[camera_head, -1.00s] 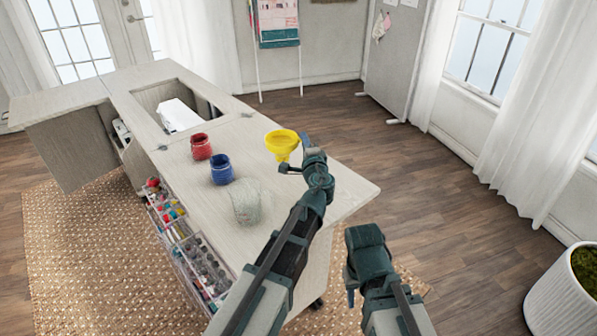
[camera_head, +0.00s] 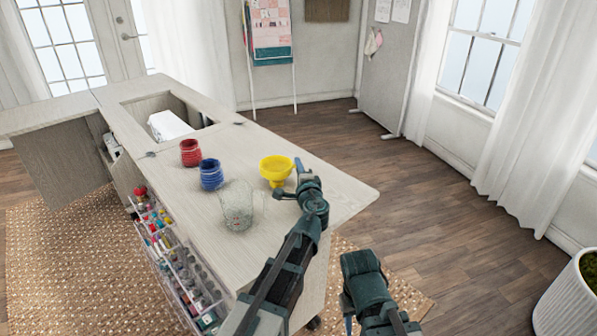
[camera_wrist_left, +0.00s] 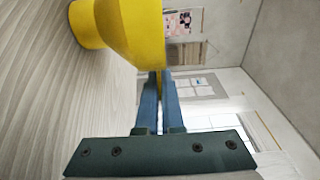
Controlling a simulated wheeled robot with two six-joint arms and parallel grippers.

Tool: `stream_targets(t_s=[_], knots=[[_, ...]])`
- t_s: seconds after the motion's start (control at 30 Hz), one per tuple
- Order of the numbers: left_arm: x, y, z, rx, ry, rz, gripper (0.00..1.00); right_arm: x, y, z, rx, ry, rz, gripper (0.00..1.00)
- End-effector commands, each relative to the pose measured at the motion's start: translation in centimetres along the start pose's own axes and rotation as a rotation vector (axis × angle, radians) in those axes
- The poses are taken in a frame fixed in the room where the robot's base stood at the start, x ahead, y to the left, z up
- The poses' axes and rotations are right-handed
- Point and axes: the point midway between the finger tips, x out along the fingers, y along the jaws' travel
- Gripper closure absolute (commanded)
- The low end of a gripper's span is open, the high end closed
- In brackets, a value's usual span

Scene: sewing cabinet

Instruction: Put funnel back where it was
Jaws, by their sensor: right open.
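The yellow funnel (camera_head: 275,169) is upright with its wide mouth on top, at or just above the tabletop (camera_head: 315,180). I cannot tell whether it touches the table. My left gripper (camera_head: 284,193) is shut on the funnel's near right side. In the left wrist view the funnel (camera_wrist_left: 130,25) rises beside the pale wood top, and the two blue fingers (camera_wrist_left: 163,88) are close together with a thin yellow edge between them. My right gripper (camera_head: 348,318) is open and empty at the bottom, off the table's near right end.
A red jar (camera_head: 190,153), a blue jar (camera_head: 211,175) and a clear glass jar (camera_head: 237,207) stand in a row left of the funnel. A white machine (camera_head: 168,126) sits in the cabinet opening. Clear bins (camera_head: 185,270) hang on the near side. The tabletop's right end is free.

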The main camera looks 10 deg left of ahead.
Motion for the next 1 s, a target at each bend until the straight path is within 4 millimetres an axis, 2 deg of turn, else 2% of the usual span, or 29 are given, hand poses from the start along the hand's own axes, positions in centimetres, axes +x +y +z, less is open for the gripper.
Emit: stream_targets(t_s=[0.27, 0.47, 0.9, 1.0], knots=[[0.0, 0.25, -0.01, 0.0, 0.0, 0.0, 1.0, 0.24, -0.01, -0.01, 0.0, 0.0, 0.001, 0.59], [0.0, 0.13, 0.0, 0.0, 0.0, 0.0, 0.66, 0.13, 0.0, -0.01, 0.0, 0.0, 0.001, 0.59], [0.0, -0.36, 0.0, 0.0, 0.0, 0.0, 0.66, -0.36, 0.03, 0.02, 0.0, 0.0, 0.0, 0.59], [-0.73, -0.16, 0.35, 0.0, 0.0, 0.0, 0.66, -0.16, 0.01, 0.02, 0.0, 0.0, 0.0, 0.59]])
